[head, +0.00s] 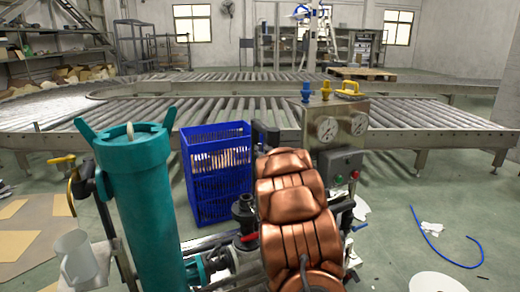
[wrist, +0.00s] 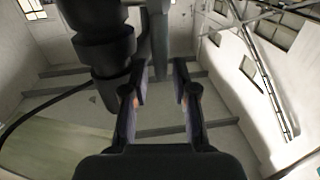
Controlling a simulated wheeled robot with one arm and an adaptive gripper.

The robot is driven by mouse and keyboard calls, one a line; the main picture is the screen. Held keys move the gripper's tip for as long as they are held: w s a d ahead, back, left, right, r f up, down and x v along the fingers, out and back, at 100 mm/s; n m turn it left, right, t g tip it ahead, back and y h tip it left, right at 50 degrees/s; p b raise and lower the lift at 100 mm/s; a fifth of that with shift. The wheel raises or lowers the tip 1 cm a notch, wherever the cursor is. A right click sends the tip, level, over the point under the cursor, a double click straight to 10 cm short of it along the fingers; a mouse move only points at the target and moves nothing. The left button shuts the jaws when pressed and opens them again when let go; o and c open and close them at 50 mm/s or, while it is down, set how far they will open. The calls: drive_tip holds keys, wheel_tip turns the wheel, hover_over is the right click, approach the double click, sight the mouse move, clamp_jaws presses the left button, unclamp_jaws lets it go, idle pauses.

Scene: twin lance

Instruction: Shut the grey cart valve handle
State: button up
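The cart carries a teal cylinder (head: 137,205), a steel gauge panel (head: 330,115) and dark pipe fittings (head: 243,212) in the head view. Several valve handles show: a red one (head: 249,237) low on the dark fitting, a small blue one (head: 359,227) at the right, and a yellow one (head: 348,89) on top of the panel. I cannot tell which is the grey cart's valve handle, or its position. My gripper (wrist: 161,72) shows in the wrist view with its two fingers apart and nothing between them. I cannot make it out in the head view.
A blue crate (head: 215,172) stands behind the cart. A roller conveyor (head: 240,112) runs across behind it. A white jug (head: 77,257) is at the lower left. A blue hose (head: 446,253) lies on the floor at the right, where there is open room.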

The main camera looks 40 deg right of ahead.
drive_tip(key=shift+x, duration=1.4)
clamp_jaws()
